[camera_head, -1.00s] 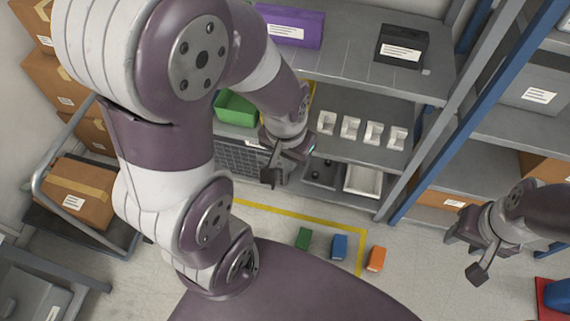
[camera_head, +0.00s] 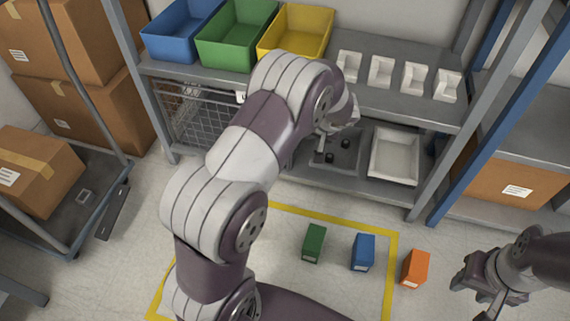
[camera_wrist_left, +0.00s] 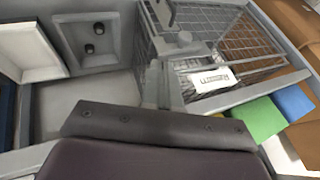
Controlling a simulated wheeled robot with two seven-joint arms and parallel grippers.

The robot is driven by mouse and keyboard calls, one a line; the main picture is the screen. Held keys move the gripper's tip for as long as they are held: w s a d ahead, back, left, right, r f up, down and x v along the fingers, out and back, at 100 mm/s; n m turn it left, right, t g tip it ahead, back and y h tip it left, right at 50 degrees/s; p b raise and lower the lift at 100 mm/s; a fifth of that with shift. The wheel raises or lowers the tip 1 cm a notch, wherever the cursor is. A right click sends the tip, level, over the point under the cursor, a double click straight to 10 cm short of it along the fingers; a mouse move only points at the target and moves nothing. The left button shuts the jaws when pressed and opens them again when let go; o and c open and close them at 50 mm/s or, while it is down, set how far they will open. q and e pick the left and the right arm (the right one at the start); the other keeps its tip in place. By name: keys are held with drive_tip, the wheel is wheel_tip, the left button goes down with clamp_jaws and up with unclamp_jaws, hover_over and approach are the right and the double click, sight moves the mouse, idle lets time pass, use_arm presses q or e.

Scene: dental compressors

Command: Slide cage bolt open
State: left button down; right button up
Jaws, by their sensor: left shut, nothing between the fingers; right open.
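The wire cage (camera_head: 190,112) stands on the lower shelf at the left, partly behind my left arm. In the left wrist view the cage mesh (camera_wrist_left: 240,45) fills the upper right, with a white label (camera_wrist_left: 212,80) on its front. My left gripper (camera_wrist_left: 164,72) is shut and empty, close to this fitting; contact cannot be told. In the head view the arm mostly hides it. My right gripper (camera_head: 474,294) is open and empty at the lower right.
Blue (camera_head: 180,30), green (camera_head: 237,35) and yellow (camera_head: 297,33) bins and several white holders (camera_head: 381,73) stand on the shelf above. A white tray (camera_head: 396,158) and a grey panel with black knobs (camera_head: 336,150) are right of the cage. Small boxes (camera_head: 363,252) stand on the floor.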

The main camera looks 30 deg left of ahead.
use_arm(q)
drive_tip(key=shift+w+a+f, duration=0.1)
drive_tip(key=shift+w+f, duration=0.2)
drive_tip(key=shift+f, duration=0.15)
use_arm(e)
drive_tip(key=shift+f, duration=0.45)
use_arm(q)
drive_tip(key=shift+f, duration=0.1)
drive_tip(key=w+a+f+b, duration=0.2)
drive_tip(key=a+f+b, duration=0.4)
drive_tip(key=a+f, duration=0.2)
drive_tip(key=shift+w+a+f, duration=0.3)
drive_tip(key=shift+a+f, duration=0.05)
use_arm(e)
wheel_tip(320, 180, down, 6)
drive_tip(key=shift+f, duration=0.2)
